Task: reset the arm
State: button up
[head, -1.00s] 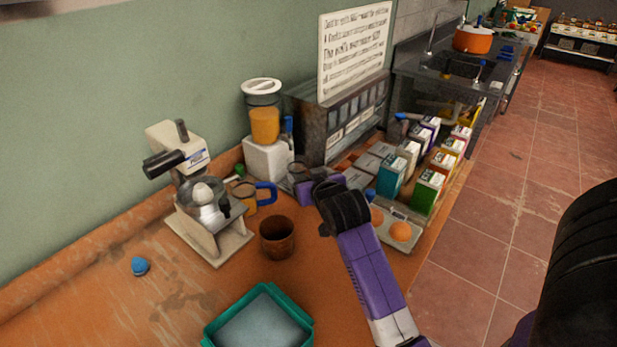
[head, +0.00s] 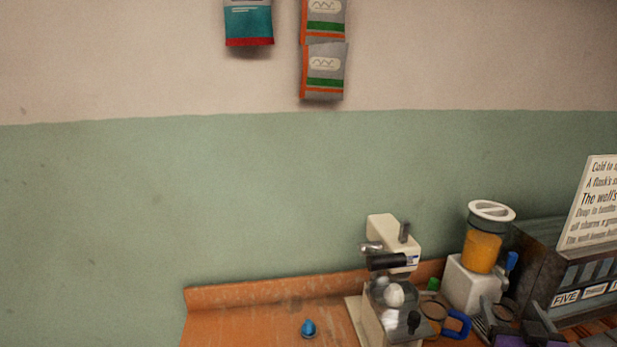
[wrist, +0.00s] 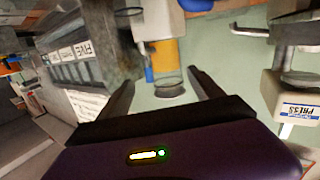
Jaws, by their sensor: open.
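My gripper (wrist: 163,92) shows in the wrist view with its two dark fingers spread apart and nothing held between them. The wrist picture is upside down. The blender with orange contents (wrist: 165,62) appears beyond the gap between the fingers, apart from them.
A cream press machine (head: 392,232) stands on the orange counter (head: 255,328), left of the blender (head: 482,252). A small blue object (head: 308,328) lies on the counter. A grey labelled dispenser (head: 540,270) stands at right. Packets (head: 325,70) hang on the wall.

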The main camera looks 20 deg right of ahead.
jog(key=s+a+f+n+t+y, duration=0.1)
jog(key=s+a+n+t+y, duration=0.25)
jog(key=a, duration=0.85)
jog(key=s+a+f+n+t+y, duration=0.25)
jog(key=s+a, duration=0.25)
jog(key=a, duration=0.6)
jog(key=s+a+f+n+g+y, duration=0.1)
jog(key=s+a+f+g+y, duration=0.2)
jog(key=s+a, duration=1)
jog(key=s+y, duration=0.2)
jog(key=s, duration=0.1)
jog(key=shift+f+n+g, duration=0.15)
jog(key=shift+n+g, duration=0.15)
